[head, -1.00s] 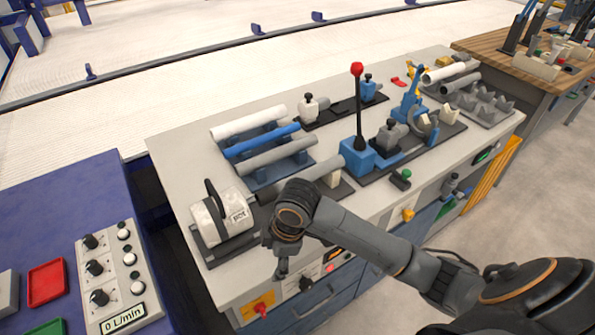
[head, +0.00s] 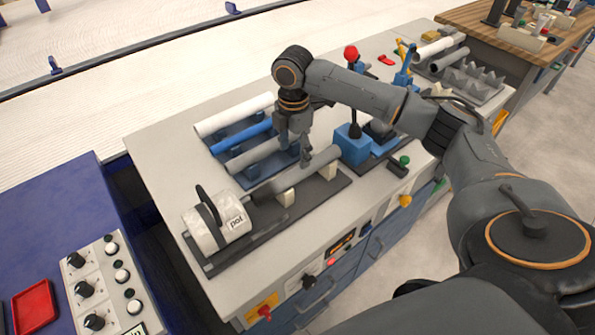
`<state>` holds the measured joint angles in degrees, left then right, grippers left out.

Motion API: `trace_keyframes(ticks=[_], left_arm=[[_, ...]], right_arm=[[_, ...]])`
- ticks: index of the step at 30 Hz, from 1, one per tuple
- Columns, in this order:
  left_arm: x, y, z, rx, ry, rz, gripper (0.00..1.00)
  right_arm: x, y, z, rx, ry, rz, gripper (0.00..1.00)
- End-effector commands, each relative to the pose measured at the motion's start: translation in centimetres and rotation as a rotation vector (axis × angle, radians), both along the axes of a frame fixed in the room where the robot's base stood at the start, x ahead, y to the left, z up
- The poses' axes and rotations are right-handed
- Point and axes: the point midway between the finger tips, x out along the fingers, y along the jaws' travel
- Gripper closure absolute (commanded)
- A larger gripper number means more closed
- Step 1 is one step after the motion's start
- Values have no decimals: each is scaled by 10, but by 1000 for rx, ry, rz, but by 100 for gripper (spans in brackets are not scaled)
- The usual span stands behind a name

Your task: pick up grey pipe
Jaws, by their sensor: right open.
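A grey pipe (head: 252,158) lies in the front slot of a blue rack on the bench, beside a blue pipe (head: 240,136) and a white pipe (head: 233,115). My right gripper (head: 304,158) points down at the right end of this grey pipe, with its fingers open. It hides that end, and I cannot tell whether it touches the pipe. A second, darker grey pipe section (head: 275,184) runs from the white "pct" machine (head: 217,222) along a dark base in front of the rack. My left gripper is not in view.
A blue block with a red-knobbed lever (head: 352,144) stands right of my gripper. Another rack with white and grey pipes (head: 450,60) is at the far right. The bench's left corner (head: 150,150) is clear.

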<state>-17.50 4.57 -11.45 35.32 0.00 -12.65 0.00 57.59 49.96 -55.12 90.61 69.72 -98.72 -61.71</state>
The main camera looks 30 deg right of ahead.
Motion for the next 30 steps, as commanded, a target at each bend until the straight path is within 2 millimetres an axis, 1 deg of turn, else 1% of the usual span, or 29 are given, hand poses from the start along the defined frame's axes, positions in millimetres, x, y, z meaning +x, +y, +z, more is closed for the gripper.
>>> trace_keyframes(ticks=[1, 3, 8, 11, 15, 18, 22, 28, 29, 30], left_arm=[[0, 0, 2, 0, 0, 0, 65], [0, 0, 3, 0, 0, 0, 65], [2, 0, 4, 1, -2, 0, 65], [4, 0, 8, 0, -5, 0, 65], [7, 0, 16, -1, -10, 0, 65], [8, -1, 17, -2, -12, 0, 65], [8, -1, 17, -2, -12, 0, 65], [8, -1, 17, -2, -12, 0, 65], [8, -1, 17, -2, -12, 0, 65], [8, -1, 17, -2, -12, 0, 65]], right_arm=[[-1, 0, -9, 1, 4, -1, 36], [0, 0, -18, 1, 1, -1, 36], [0, 0, -29, 0, -1, -1, 36], [-1, -2, -38, 0, 2, -2, 36], [-3, -6, -58, 0, 2, -2, 36], [-2, -6, -73, 0, 1, -1, 36], [-2, -6, -80, 0, -2, -1, 36], [-2, -6, -81, 0, -2, 0, 36], [-2, -6, -81, 0, -2, 0, 42], [-2, -6, -81, 0, -2, 0, 50]])
